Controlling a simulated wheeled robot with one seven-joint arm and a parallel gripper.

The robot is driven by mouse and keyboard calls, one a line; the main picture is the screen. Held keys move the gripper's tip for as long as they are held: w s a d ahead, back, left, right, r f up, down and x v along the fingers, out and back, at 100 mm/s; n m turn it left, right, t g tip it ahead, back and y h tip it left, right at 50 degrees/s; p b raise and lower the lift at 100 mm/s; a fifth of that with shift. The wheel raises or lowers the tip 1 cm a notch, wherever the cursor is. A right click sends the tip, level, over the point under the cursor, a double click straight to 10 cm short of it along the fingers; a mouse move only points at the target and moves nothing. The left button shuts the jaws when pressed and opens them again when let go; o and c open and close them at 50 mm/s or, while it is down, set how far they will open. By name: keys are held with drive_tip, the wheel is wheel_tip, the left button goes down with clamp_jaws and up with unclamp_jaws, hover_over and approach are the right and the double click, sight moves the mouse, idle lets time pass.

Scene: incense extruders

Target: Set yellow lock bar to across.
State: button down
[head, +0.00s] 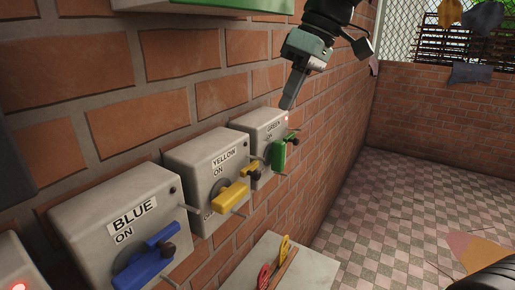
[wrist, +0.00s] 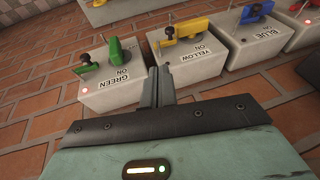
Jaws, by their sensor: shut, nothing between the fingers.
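The yellow box (head: 205,160) is fixed to the brick wall between the blue and green boxes. Its thick yellow handle (head: 230,197) sits on the front. The smaller yellow lock bar (head: 250,169), with a dark knob, is close by the handle's end; its exact angle is hard to tell. In the wrist view the yellow handle (wrist: 192,26) and the lock bar (wrist: 155,45) show beyond the fingers. My gripper (head: 289,104) is shut and empty, above and apart from the green box. Its closed fingers (wrist: 161,72) point between the green and yellow boxes.
The green box (head: 257,127) has a green handle (head: 278,155) and a lit red lamp. The blue box (head: 112,218) has a blue handle (head: 142,270). A pale ledge (head: 310,270) below carries red and yellow pieces. Tiled floor at the right is mostly open.

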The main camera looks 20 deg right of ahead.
drive_tip(key=s+p+x, duration=0.1)
drive_tip(key=p+x, duration=0.2)
drive_tip(key=x, duration=0.9)
drive_tip(key=shift+s+a+p, duration=0.3)
drive_tip(key=shift+s, duration=0.2)
drive_tip(key=shift+f, duration=0.15)
drive_tip(key=shift+a, duration=0.1)
drive_tip(key=s+a+b, duration=0.1)
drive_tip(key=s+a, duration=0.1)
drive_tip(key=a, duration=0.1)
drive_tip(key=shift+s, duration=0.1)
